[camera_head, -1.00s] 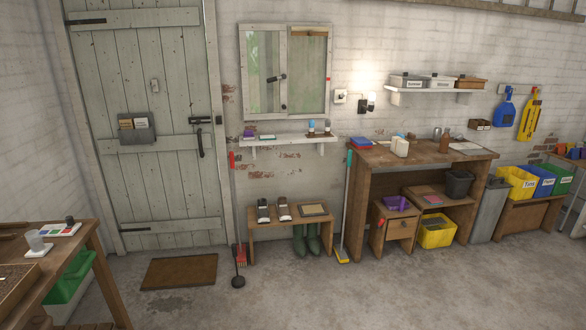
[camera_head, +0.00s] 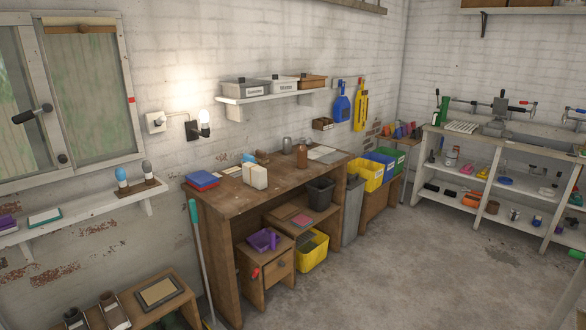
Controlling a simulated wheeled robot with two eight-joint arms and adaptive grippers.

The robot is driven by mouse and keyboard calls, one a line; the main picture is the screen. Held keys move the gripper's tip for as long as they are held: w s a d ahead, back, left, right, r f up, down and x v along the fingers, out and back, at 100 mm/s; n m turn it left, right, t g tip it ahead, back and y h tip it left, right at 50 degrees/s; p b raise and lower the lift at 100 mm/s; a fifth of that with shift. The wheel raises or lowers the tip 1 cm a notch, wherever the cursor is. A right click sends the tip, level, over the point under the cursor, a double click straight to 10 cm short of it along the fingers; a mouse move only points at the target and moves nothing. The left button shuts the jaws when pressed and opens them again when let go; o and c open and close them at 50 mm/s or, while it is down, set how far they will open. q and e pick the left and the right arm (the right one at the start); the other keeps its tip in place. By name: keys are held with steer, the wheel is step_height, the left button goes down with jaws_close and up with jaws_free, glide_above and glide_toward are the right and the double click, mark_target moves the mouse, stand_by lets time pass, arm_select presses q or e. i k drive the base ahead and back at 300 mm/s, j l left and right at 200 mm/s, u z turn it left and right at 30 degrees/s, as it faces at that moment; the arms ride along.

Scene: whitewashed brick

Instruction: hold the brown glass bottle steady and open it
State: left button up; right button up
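A small brown bottle (camera_head: 302,155) stands upright toward the back right of the wooden workbench (camera_head: 225,196). It looks like the brown glass bottle, but it is too small to make out its cap. A grey metal can (camera_head: 287,145) stands just behind it to the left. Neither of my grippers shows in the head view.
On the bench are a white container (camera_head: 255,176) and blue and red books (camera_head: 202,180). A purple tray (camera_head: 264,240) and yellow bin (camera_head: 311,254) sit below. White shelving (camera_head: 482,190) stands at the right. The concrete floor (camera_head: 400,265) before the bench is clear.

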mark_target(302, 149)
steer(key=i+l+z, duration=0.2)
steer(key=i+z, duration=0.15)
steer(key=i, duration=0.25)
steer(key=i+z, duration=0.35)
steer(key=i, duration=0.3)
steer(key=i+j+z, duration=0.1)
steer(key=i+z, duration=0.3)
steer(key=i, duration=0.25)
steer(key=i+u, duration=0.35)
steer(key=i, duration=0.15)
steer(key=i+l+u, duration=0.35)
steer(key=i, duration=0.15)
steer(key=i+l+u, duration=0.1)
steer(key=i+u, duration=0.3)
steer(key=i+l+u, duration=0.15)
steer(key=u, duration=0.25)
steer(key=i+l+u, duration=0.35)
steer(key=j, duration=0.05)
